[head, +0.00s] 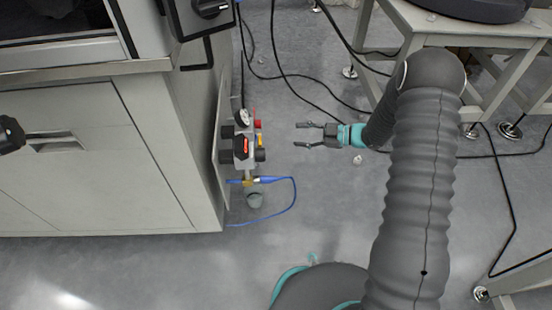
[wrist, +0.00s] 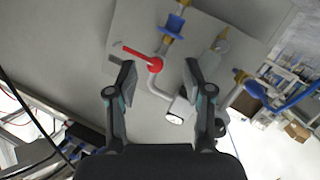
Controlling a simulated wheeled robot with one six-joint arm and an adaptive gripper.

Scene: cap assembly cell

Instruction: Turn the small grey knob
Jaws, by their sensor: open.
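My gripper (head: 299,135) is open and empty in the head view, pointing left at the air fittings (head: 241,148) on the cabinet's side, with a gap between. In the wrist view my open gripper (wrist: 159,76) frames a red lever (wrist: 145,58) on a bent grey pipe. A grey cylinder with a pale round face (wrist: 178,112) is near the right finger. I cannot tell for sure which part is the small grey knob.
The cabinet (head: 100,150) fills the left, with a dark box and rotary switch (head: 209,8) above. A blue hose (head: 293,200) loops out from the fittings. Black cables (head: 290,85) cross the floor. A table (head: 420,20) stands at upper right. Floor around my gripper is open.

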